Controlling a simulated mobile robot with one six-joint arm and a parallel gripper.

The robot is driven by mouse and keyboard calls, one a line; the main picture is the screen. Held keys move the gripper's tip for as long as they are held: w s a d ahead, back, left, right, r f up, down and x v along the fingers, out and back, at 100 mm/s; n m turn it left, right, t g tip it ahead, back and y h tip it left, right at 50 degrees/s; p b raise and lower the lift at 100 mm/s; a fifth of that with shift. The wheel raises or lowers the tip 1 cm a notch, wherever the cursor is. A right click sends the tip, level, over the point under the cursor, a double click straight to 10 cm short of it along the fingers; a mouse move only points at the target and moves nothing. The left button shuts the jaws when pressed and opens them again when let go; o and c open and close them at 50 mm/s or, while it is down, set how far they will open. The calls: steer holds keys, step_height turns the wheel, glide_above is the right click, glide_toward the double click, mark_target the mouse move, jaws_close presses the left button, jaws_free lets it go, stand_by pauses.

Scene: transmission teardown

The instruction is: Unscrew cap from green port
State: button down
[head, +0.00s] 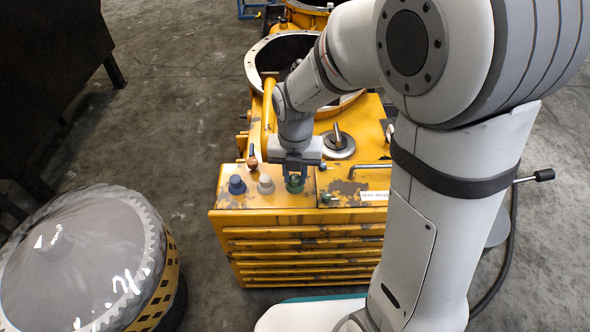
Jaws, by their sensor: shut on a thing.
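A yellow transmission housing (305,218) stands ahead of me with a row of ports on its near top edge. My gripper (296,178) points down from above and is shut on the green cap. The fingers partly cover the cap, so I cannot tell whether the cap is fully seated or partly turned. A blue cap (237,185) and a pale grey cap (265,184) stand to the left, apart from the gripper.
A round silver fitting (338,143) with an upright pin sits behind and right of the gripper. A large open ring (262,60) is behind. A wrapped drum (80,262) stands at lower left. A black-knobbed lever (543,175) sticks out at right. Concrete floor is clear between drum and housing.

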mark_target(296, 177)
steer(key=c, duration=0.6)
jaws_free()
steer(key=shift+c, duration=0.2)
steer(key=shift+r+p, duration=2)
steer(key=shift+r, duration=0.2)
